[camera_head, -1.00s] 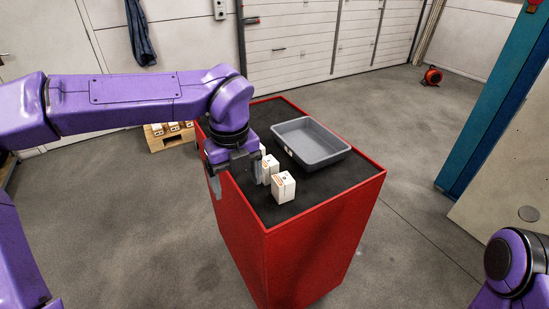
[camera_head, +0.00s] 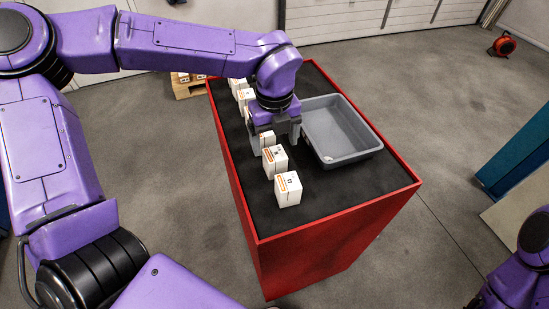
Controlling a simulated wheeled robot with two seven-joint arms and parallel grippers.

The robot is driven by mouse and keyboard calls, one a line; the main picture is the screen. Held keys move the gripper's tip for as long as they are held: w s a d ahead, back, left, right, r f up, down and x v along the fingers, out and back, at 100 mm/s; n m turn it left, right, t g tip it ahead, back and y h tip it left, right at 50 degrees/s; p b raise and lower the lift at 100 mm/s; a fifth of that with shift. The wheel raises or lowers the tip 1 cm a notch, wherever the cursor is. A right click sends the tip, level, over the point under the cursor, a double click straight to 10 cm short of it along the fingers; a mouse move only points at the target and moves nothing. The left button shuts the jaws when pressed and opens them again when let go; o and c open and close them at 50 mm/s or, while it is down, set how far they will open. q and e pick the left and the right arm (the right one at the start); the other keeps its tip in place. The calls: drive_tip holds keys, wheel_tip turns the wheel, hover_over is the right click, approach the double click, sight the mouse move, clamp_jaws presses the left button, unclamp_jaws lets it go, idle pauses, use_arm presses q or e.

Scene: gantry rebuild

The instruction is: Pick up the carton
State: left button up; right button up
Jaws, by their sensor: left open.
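Several small white cartons with orange markings stand in a row along the left side of the black top of a red cabinet. The nearest carton (camera_head: 288,190) and the one behind it (camera_head: 275,161) show clearly. A third carton (camera_head: 267,139) is partly hidden by my left gripper (camera_head: 275,139). That gripper is open and points down, with its fingers on either side of the third carton in the picture; I cannot tell whether they touch it. More cartons (camera_head: 244,98) stand behind my left wrist, partly covered. My right gripper is not in view.
A grey open tray (camera_head: 342,157), empty, sits on the right of the red cabinet (camera_head: 330,238), close to my left gripper. A wooden pallet (camera_head: 186,91) with boxes is on the floor behind. The cabinet's front right top is clear.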

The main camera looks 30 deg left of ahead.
sight(275, 154)
use_arm(q)
drive_tip(key=f, duration=0.1)
drive_tip(key=f+p, duration=0.1)
drive_tip(key=f, duration=0.1)
drive_tip(key=shift+s+p, duration=0.25)
drive_tip(key=shift+p, duration=0.05)
drive_tip(key=f, duration=0.1)
drive_tip(key=w+f, duration=0.1)
drive_tip(key=f, duration=0.1)
drive_tip(key=shift+w, duration=0.2)
drive_tip(key=shift+s+r, duration=0.15)
drive_tip(key=shift+s, duration=0.05)
drive_tip(key=shift+s+r, duration=0.1)
drive_tip(key=shift+s, duration=0.1)
drive_tip(key=c, duration=0.8)
drive_tip(key=shift+w, duration=0.15)
drive_tip(key=c, duration=0.3)
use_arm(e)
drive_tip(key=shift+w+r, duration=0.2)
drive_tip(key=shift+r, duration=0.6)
